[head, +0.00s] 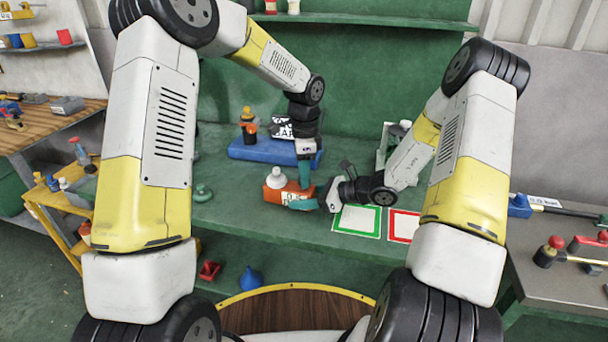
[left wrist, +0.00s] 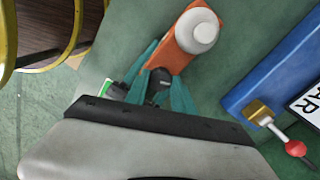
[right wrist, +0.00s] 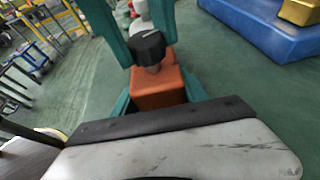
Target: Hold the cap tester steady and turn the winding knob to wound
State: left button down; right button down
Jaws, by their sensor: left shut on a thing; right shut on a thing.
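My right gripper (head: 304,203) comes in low from the right and is shut on the orange body (right wrist: 158,88). A pale label shows on the body in the head view. The knob's setting cannot be read.
A blue stand (head: 250,153) with a lettered plate sits behind the tester. Green-framed (head: 357,233) and red-framed (head: 402,238) mats lie to the right. A small green item (head: 203,193) stands to the left. Bare bench lies between it and the tester.

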pick_arm(q)
jog(key=m, duration=0.4)
jog(key=shift+a+m, duration=0.1)
jog(key=shift+m, duration=0.3)
pick_arm(e)
jog(key=shift+d, duration=0.1)
pick_arm(q)
jog(key=c, duration=1.1)
grip_release()
jog(key=shift+o, duration=0.2)
notch_tip(320, 180, up, 12)
